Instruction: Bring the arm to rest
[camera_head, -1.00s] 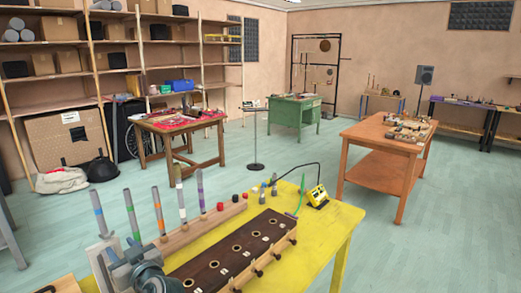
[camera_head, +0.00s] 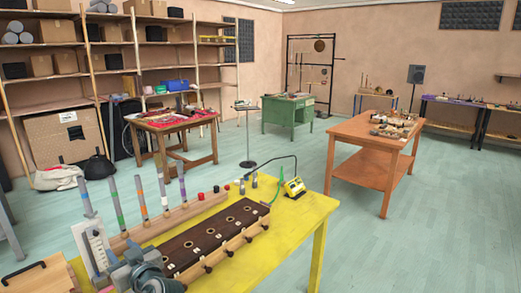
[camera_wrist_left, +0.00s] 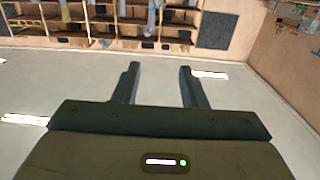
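My left gripper (camera_wrist_left: 160,84) shows in the left wrist view.
An orange-brown table (camera_head: 362,168) stands beyond. Pale floor between tables is open.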

